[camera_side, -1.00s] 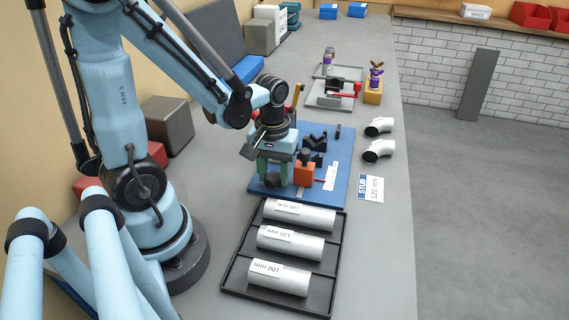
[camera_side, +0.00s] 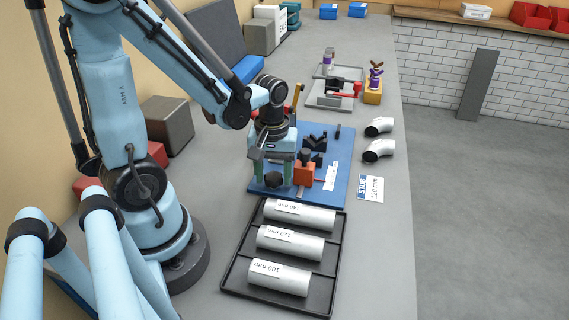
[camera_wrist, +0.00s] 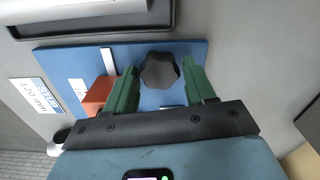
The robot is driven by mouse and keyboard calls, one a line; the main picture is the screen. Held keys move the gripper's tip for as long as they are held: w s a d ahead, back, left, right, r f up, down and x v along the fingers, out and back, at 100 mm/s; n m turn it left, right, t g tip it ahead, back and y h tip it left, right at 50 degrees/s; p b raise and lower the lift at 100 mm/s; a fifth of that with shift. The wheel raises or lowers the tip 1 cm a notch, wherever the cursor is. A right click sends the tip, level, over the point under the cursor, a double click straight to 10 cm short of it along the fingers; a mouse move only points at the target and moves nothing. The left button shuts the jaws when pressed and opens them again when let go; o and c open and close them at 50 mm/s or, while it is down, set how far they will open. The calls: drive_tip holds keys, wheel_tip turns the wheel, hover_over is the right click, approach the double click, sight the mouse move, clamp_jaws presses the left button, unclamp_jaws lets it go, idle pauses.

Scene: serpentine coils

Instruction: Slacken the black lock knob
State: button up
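The black lock knob (camera_wrist: 160,71) is a lobed knob on the blue board (camera_wrist: 60,62); in the side view the knob (camera_side: 273,180) is at the board's near left corner. My gripper (camera_wrist: 162,68) is open, with its green fingers on either side of the knob in the wrist view and a gap showing at each side. In the side view my gripper (camera_side: 272,174) points down at the knob. I cannot tell how far down the knob the fingertips reach. The knob's base is hidden.
An orange block (camera_side: 304,173) with a dark top stands close right of my gripper. Black V-shaped supports (camera_side: 314,142) stand behind it. A black tray (camera_side: 228,284) with labelled pipes lies in front. A STUB 120 mm card (camera_side: 371,189) and two white elbows (camera_side: 378,150) lie right.

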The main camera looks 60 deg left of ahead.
drive_tip(key=shift+o, duration=1)
